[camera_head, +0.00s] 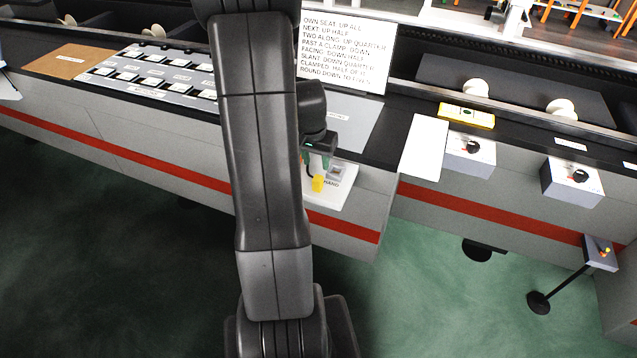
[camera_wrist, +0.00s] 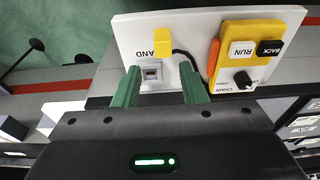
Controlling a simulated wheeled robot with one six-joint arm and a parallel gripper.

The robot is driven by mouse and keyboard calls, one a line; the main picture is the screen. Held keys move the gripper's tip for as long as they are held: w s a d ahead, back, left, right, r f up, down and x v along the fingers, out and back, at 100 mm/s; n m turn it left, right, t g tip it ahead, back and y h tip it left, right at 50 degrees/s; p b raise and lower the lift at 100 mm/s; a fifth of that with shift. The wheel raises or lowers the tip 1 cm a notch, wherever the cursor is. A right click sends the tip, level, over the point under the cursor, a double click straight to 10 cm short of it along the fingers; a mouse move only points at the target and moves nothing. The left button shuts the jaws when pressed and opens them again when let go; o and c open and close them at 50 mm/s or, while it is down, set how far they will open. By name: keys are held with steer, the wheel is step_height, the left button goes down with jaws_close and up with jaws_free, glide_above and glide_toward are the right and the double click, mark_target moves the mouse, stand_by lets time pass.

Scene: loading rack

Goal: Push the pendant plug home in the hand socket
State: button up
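The yellow plug (camera_wrist: 163,43) is on the white board (camera_wrist: 128,32), close by the grey hand socket (camera_wrist: 152,73), with its black cable running toward the yellow pendant (camera_wrist: 240,62). The socket's square opening shows, and the plug is outside it. The plug also shows in the head view (camera_head: 318,183), beside the socket (camera_head: 337,172) and the HAND label. My gripper (camera_wrist: 159,67) has its green fingers spread, with nothing held between them; in the wrist view the socket appears between the fingers. In the head view my gripper (camera_head: 317,158) is over the board, partly hidden by my arm.
The pendant has RUN and BACK buttons and a knob. A sign with written lines (camera_head: 345,45) stands behind the board. A button panel (camera_head: 150,75) is at left; knob boxes (camera_head: 470,153) and a yellow block (camera_head: 466,115) are at right. Green floor (camera_head: 440,270) lies in front.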

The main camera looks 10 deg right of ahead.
mark_target(317, 179)
steer(key=f+b, duration=0.2)
steer(key=f, duration=0.1)
steer(key=w+f+b, duration=0.1)
steer(key=f, duration=0.1)
steer(key=f+b, duration=0.2)
steer(key=f, duration=0.1)
steer(key=shift+w+d+f+b, duration=0.35)
steer(key=shift+w, duration=0.05)
jaws_close()
step_height(317, 179, up, 8)
steer(key=p, duration=0.5)
steer(key=shift+r, duration=0.2)
steer(key=shift+f, duration=0.15)
